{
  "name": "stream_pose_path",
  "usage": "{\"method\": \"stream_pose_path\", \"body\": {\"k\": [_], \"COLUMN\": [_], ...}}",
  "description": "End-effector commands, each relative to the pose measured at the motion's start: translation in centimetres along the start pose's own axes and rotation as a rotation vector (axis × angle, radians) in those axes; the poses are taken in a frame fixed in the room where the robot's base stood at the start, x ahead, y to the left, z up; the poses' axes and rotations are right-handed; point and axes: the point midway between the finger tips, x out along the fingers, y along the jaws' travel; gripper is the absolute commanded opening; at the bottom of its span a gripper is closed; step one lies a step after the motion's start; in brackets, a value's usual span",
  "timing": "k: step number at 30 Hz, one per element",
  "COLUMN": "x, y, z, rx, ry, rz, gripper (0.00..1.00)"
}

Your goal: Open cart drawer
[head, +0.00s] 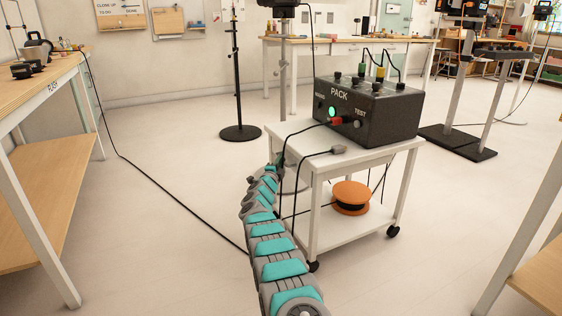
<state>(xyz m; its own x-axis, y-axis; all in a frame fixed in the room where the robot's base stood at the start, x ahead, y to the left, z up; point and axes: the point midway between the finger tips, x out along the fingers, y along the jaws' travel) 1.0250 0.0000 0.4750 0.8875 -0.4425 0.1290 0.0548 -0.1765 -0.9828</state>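A white cart (399,150) on dark casters stands right of centre, with a flat top and a lower shelf. I cannot make out a drawer front or handle on it in this view. My teal and grey arm reaches up from the bottom edge to the cart's left side. My gripper (276,164) is at its far end, beside the cart's left edge near top height. It is small and seen from behind, so its fingers and any contact with the cart cannot be told.
A black PACK box (375,112) with cables sits on the cart top. An orange reel (351,193) lies on its lower shelf. A black cable (170,185) crosses the floor to the left. Workbenches stand left and right, and a black pole stand (237,80) is behind.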

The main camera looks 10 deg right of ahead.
Motion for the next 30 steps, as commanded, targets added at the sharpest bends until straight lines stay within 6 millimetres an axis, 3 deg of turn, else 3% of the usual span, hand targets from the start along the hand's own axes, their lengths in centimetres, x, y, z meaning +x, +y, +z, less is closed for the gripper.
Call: {"method": "stream_pose_path", "body": {"k": [4,30], "x": [-0.01,-0.01], "y": [-0.01,0.03], "z": [0.01,0.02], "rx": [0.000,0.000], "ry": [0.000,0.000], "rz": [0.000,0.000], "gripper": [0.00,0.00]}}
